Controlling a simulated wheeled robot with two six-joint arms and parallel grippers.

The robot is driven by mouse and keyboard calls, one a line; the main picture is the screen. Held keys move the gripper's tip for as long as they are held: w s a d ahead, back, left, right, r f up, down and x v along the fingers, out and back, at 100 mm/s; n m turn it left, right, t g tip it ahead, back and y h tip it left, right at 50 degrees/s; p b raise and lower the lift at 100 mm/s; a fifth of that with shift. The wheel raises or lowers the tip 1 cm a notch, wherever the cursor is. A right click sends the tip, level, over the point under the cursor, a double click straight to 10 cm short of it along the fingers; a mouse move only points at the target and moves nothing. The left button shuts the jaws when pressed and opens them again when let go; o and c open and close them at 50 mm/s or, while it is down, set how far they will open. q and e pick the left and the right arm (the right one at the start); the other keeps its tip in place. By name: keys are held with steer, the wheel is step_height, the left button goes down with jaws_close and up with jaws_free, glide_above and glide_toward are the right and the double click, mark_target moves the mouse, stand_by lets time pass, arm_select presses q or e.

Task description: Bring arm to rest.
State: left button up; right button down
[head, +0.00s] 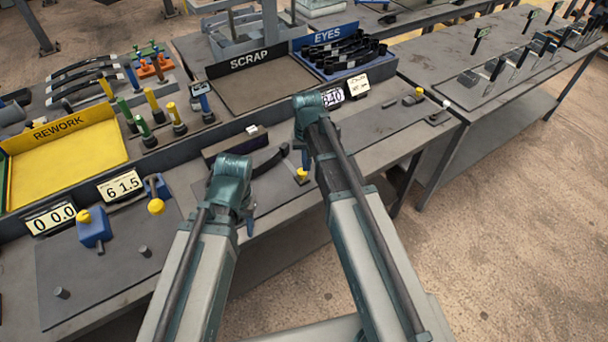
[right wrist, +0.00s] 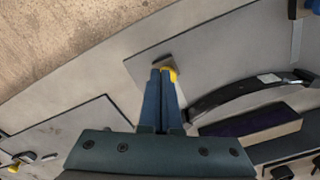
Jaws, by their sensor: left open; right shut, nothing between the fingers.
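My right gripper (head: 305,160) points down over the front bench in the head view, largely hidden behind its own wrist. In the right wrist view its two blue fingers (right wrist: 162,72) are together with nothing between them. Their tips appear beside a small yellow-topped part (right wrist: 170,74) on a grey plate; whether they touch it I cannot tell. That part also shows in the head view (head: 302,176). My left gripper (head: 250,220) is mostly hidden behind its wrist, near the bench's front edge. Only a bit of a finger shows, and it holds nothing that I can see.
A dark curved spring (head: 270,160) lies between my wrists; it also shows in the right wrist view (right wrist: 235,95). The yellow REWORK tray (head: 75,160), SCRAP tray (head: 262,88) and EYES bin (head: 340,75) stand behind. A blue fixture (head: 94,228) is at left. Open floor (head: 510,240) lies right.

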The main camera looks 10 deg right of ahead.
arm_select(q)
steer(key=shift+r+p, duration=0.4)
steer(key=shift+r, duration=0.25)
arm_select(e)
steer(key=shift+r, duration=0.65)
steer(key=shift+s, duration=0.1)
steer(key=s+a+n, duration=0.3)
steer(key=s+a, duration=0.1)
steer(key=s, duration=0.4)
steer(key=s+a+n+h, duration=0.1)
steer(key=s+a+n, duration=0.1)
steer(key=s+a, duration=0.3)
steer(key=s, duration=0.4)
steer(key=shift+s+a+n, duration=0.15)
steer(key=shift+a+n, duration=0.05)
steer(key=shift+n, duration=0.2)
